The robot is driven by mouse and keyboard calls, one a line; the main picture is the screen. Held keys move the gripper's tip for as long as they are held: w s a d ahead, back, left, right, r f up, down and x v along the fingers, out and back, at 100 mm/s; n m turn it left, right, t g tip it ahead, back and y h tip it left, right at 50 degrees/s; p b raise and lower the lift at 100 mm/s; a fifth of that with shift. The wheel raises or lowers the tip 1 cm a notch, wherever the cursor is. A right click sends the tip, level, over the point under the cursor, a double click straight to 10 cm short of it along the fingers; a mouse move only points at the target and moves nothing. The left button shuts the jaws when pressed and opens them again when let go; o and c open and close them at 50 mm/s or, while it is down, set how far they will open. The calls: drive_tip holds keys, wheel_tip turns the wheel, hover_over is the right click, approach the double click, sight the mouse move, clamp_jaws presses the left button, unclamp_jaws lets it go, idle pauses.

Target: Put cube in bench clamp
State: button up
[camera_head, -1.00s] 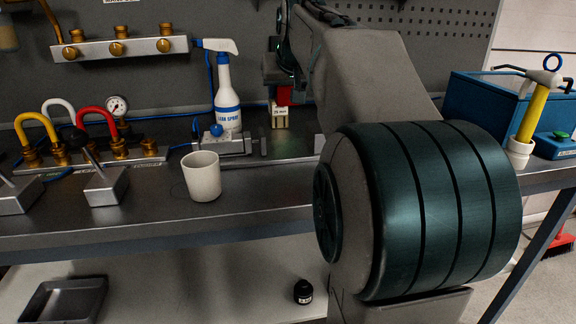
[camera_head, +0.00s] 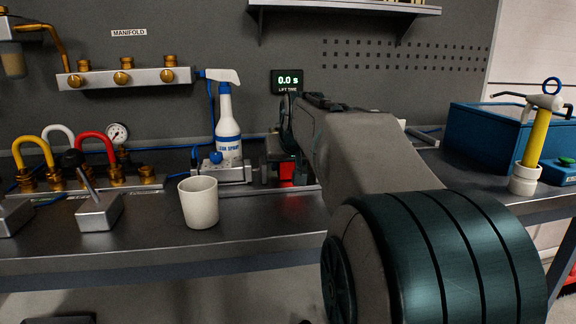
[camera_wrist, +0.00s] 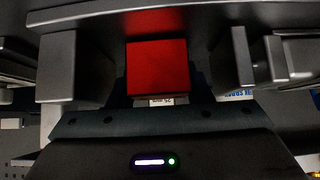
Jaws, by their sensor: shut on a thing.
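The red cube (camera_head: 287,171) is at the far side of the bench in the head view, low and close to the bench top. It is large and central in the wrist view (camera_wrist: 157,67). My gripper (camera_head: 285,150) is shut on the cube; my arm partly hides it. The bench clamp (camera_head: 226,172) is the low grey metal fixture with a blue knob, just left of the cube. Grey blocks flank the cube in the wrist view, with gaps on both sides. I cannot tell whether the cube touches the clamp or its base.
A white spray bottle (camera_head: 228,135) stands at the clamp. A white cup (camera_head: 199,203) stands in front, to the left. A manifold with coloured hoses (camera_head: 92,150) is further left. A display (camera_head: 287,81) reads 0.0 s. A blue box (camera_head: 482,133) is at right.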

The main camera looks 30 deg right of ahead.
drive_tip(key=shift+f, duration=0.1)
drive_tip(key=o, duration=0.8)
drive_tip(key=shift+s+r, duration=0.15)
drive_tip(key=shift+r, duration=0.25)
drive_tip(key=p+v, duration=0.3)
drive_tip(key=v, duration=0.8)
drive_tip(key=shift+s+a, duration=0.15)
drive_tip(key=shift+s, duration=0.1)
